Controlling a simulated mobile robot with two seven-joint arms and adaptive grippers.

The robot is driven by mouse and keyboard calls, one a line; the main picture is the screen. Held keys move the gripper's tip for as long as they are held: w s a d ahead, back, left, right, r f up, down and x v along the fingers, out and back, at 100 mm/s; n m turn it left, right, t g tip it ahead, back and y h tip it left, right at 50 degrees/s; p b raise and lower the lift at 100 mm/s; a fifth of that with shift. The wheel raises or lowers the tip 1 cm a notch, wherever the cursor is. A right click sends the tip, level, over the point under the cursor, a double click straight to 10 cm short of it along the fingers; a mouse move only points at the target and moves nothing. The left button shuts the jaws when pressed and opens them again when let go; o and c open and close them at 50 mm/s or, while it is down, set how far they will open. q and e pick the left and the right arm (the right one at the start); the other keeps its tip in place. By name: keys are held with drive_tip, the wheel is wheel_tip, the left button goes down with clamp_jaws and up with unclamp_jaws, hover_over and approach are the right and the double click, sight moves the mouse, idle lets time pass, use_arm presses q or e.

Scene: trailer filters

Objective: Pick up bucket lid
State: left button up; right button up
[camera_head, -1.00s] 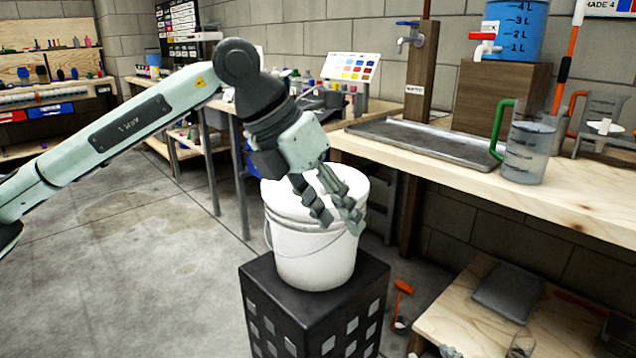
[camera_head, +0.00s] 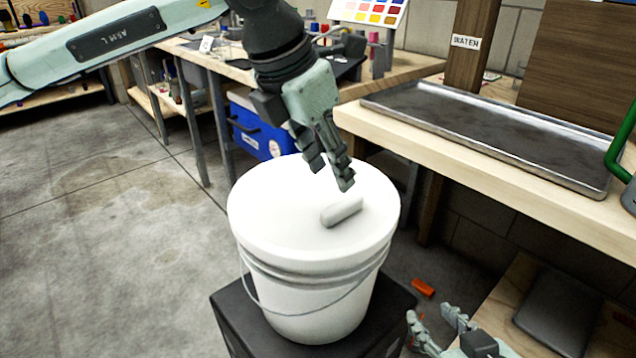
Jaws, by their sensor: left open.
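A white bucket (camera_head: 312,310) with a thin wire handle stands upright on a black crate-like stand (camera_head: 240,325). Its white lid (camera_head: 275,205) sits on top and has a raised rounded handle (camera_head: 342,212) near the middle. My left gripper (camera_head: 328,180) is open and empty, pointing down just above the lid's handle, at its far side; whether a fingertip touches the lid is unclear. My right gripper (camera_head: 436,325) shows low in the picture, right of the bucket, with its fingers spread apart and nothing between them.
A wooden workbench with a metal tray (camera_head: 490,130) stands to the right, with a green-handled jug (camera_head: 622,150) at the picture's edge. A lower wooden shelf holds a dark flat item (camera_head: 558,310). A blue cooler (camera_head: 258,130) stands behind. The floor at left is clear.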

sight(342, 203)
use_arm(q)
drive_tip(key=x, duration=0.7)
drive_tip(key=shift+s+f, duration=0.15)
drive_tip(key=shift+s, duration=0.1)
drive_tip(key=shift+c, duration=0.3)
clamp_jaws()
